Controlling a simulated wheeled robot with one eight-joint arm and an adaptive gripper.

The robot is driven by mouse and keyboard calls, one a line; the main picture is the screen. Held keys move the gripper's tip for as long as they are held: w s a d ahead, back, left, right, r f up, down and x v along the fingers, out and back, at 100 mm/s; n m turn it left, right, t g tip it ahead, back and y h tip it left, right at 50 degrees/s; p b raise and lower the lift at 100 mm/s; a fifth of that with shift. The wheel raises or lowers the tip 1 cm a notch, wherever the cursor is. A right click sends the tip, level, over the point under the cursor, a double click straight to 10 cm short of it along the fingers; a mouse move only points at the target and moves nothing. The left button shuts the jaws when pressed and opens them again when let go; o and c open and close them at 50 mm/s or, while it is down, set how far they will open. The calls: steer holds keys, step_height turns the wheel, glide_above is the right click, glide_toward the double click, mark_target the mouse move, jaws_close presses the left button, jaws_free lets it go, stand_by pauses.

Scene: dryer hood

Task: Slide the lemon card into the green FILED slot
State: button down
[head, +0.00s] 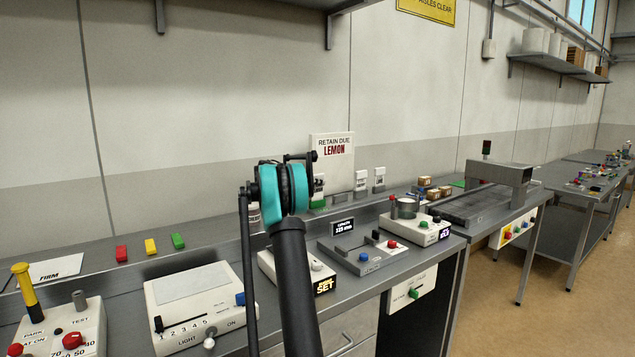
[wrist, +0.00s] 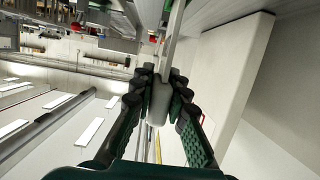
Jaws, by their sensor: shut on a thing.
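My gripper (head: 312,160) is at the back of the bench, in front of the lower left of a white sign reading RETAIN DUE LEMON (head: 336,148). In the wrist view my gripper (wrist: 162,88) is shut on a thin pale card (wrist: 159,104), seen edge-on between the fingertips. Its printed face does not show there, so I cannot confirm the lemon mark. In the head view a white and green piece (head: 318,184) shows just below my fingers, partly hidden by them; I cannot tell whether it is the held card. No FILED lettering is readable.
Two white cards stand at the back, one (head: 361,180) left of the other (head: 379,178). My arm hides part of the bench.

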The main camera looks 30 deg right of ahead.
steer(key=shift+f, duration=0.9)
steer(key=c, duration=1.4)
jaws_free()
steer(key=shift+r, duration=0.1)
step_height(320, 180, up, 10)
steer(key=shift+f, duration=0.1)
